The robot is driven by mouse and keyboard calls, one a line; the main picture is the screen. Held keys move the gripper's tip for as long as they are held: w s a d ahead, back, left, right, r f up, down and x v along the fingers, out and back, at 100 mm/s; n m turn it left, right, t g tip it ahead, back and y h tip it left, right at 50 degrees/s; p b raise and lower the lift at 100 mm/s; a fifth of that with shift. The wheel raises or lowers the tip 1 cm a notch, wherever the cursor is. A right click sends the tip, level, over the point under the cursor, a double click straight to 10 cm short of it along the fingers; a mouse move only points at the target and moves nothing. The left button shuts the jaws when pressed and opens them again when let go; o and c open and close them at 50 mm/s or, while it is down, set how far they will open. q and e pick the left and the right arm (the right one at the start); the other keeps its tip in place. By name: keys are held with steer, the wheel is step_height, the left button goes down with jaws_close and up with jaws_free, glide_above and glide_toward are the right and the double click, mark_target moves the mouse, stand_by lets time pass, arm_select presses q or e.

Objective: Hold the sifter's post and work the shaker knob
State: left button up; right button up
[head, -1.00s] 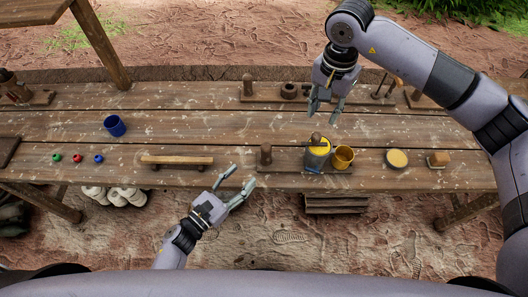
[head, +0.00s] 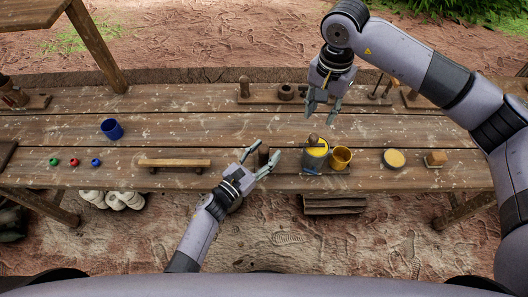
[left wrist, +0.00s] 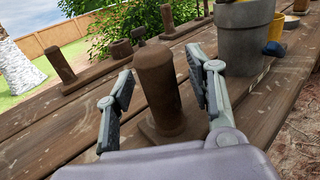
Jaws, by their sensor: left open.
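The sifter's wooden post (head: 264,154) stands upright on the bench's front part. In the left wrist view the post (left wrist: 160,88) rises between the fingers of my open left gripper (left wrist: 158,92), with gaps at both sides. In the head view my left gripper (head: 262,160) is around the post. The grey sifter can (head: 314,158) with yellow contents stands to the right of the post, with a brown knob (head: 314,140) on top. My right gripper (head: 321,104) hangs open and empty above the bench, behind the can.
A yellow cup (head: 341,157) stands just right of the can. A yellow-filled dish (head: 394,159) and a small block (head: 435,158) lie further right. A wooden bar (head: 175,164) and a blue cup (head: 112,129) are to the left. More wooden posts stand along the back.

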arm_select(q)
steer(key=shift+c, duration=0.3)
jaws_close()
stand_by(0.9)
